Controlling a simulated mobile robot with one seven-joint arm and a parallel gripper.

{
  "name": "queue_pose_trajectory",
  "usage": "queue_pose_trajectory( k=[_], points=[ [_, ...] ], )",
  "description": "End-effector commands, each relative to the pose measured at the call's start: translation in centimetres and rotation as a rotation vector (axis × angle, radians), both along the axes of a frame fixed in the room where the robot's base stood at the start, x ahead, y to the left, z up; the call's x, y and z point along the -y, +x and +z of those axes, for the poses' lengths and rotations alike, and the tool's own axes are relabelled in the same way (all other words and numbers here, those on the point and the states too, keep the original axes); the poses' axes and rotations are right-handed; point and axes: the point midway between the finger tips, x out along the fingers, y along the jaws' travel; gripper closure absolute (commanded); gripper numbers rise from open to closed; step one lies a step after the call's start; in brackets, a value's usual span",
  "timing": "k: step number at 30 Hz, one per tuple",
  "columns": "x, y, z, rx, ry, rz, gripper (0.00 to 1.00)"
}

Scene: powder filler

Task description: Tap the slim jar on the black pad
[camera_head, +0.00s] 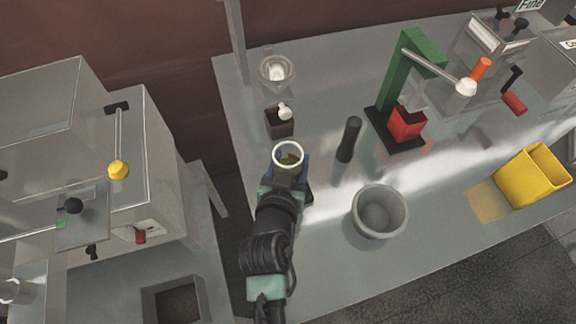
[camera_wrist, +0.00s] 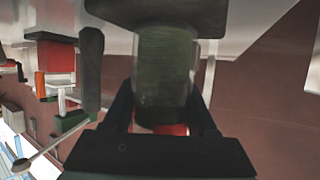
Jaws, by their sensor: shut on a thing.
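The slim jar (camera_head: 289,153) is clear-walled with a pale round rim, and something dark green shows inside. In the wrist view the jar (camera_wrist: 165,65) stands between my gripper's fingers, with its base toward the top of the picture. My gripper (camera_head: 288,172) is shut around the jar and holds it upright or nearly so; it also shows in the wrist view (camera_wrist: 162,112). A black block, which looks like the black pad (camera_wrist: 155,12), lies just beyond the jar's base. I cannot tell whether they touch.
A brown box (camera_head: 279,125) and a bowl (camera_head: 276,70) stand behind the jar. To the right are a black pestle (camera_head: 348,139), a grey mortar (camera_head: 380,213), a green press (camera_head: 396,75) with a red container (camera_head: 406,124), and a yellow bin (camera_head: 533,178).

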Motion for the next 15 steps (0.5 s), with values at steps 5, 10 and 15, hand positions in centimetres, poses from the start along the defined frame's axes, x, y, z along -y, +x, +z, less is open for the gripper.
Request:
queue_pose_trajectory(
  k=[5, 10, 15],
  points=[
    [0.0, 0.0, 0.1, -0.001, 0.0, 0.0, 1.0],
    [0.0, 0.0, 0.8, 0.0, 0.0, 0.0, 1.0],
    [0.0, 0.0, 2.2, 0.0, 0.0, 0.0, 1.0]
  ],
)
